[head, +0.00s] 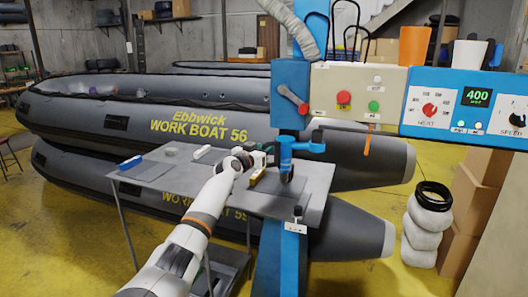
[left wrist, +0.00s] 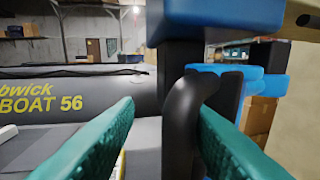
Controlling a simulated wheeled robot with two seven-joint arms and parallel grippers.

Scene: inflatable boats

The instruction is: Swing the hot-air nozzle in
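The blue welding machine column (head: 291,75) stands behind the worktable (head: 315,185). A blue bracket (head: 302,145) juts from it, with a dark upright part (head: 286,166) below; which piece is the hot-air nozzle I cannot tell for sure. My left gripper (head: 268,152) is beside this bracket, on its left. In the left wrist view its teal fingers (left wrist: 165,140) are spread wide. A black curved bar (left wrist: 178,115) shows between them, closer to the right finger; contact is unclear. The blue bracket also shows there (left wrist: 245,80). My right gripper is not in view.
A control panel (head: 465,105) reads 400, beside a box with red and green buttons (head: 345,98). Small tools, including a yellow-and-black one (head: 257,177), lie on the table. Grey inflatable boats (head: 150,115) fill the back. Boxes and white rolls (head: 430,215) stand at right.

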